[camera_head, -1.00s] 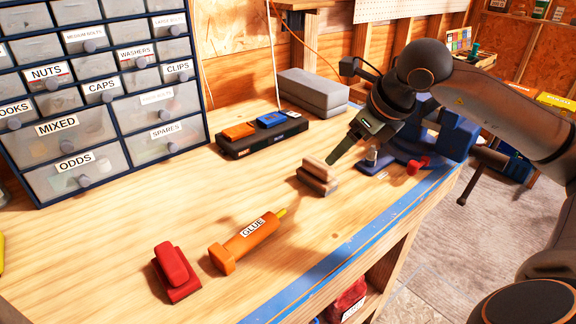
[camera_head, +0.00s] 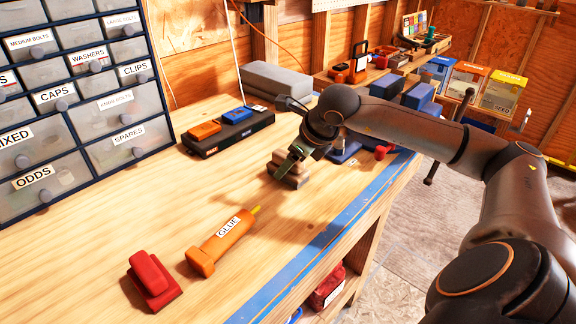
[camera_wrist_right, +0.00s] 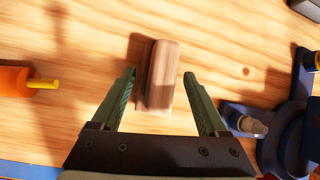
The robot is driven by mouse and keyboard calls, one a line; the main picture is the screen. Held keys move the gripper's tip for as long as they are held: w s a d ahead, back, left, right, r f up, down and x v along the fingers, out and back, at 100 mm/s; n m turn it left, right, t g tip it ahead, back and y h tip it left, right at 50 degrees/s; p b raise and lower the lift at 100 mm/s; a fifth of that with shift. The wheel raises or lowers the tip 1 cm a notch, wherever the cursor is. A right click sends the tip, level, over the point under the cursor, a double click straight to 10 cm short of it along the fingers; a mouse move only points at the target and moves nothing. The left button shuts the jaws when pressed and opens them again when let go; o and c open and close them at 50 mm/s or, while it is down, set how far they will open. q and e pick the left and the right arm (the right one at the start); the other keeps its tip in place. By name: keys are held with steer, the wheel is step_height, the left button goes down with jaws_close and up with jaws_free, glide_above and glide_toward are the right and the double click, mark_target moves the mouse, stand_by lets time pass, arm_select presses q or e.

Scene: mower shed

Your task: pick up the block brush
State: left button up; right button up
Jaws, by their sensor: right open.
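The block brush (camera_head: 291,181), a small wooden block with a paler top, stands on the workbench. In the right wrist view the brush (camera_wrist_right: 161,76) lies ahead of and partly between my right gripper's fingers. My right gripper (camera_head: 288,163) is above the brush in the head view and hides part of it. Its green fingers (camera_wrist_right: 160,88) are spread wide, one on each side of the brush, with a visible gap to each. My left gripper is not in view.
An orange glue tube (camera_head: 222,241) and a red handled block (camera_head: 152,279) lie nearer the front. A black tray (camera_head: 228,131) and a grey block (camera_head: 277,84) stand behind. A blue vise-like tool (camera_wrist_right: 285,125) is right of the brush. Drawers (camera_head: 75,95) stand left.

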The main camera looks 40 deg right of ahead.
steer(key=shift+x, duration=0.85)
steer(key=shift+c, duration=0.3)
steer(key=shift+r, duration=0.1)
steer(key=c, duration=1.1)
steer(key=shift+c, duration=0.2)
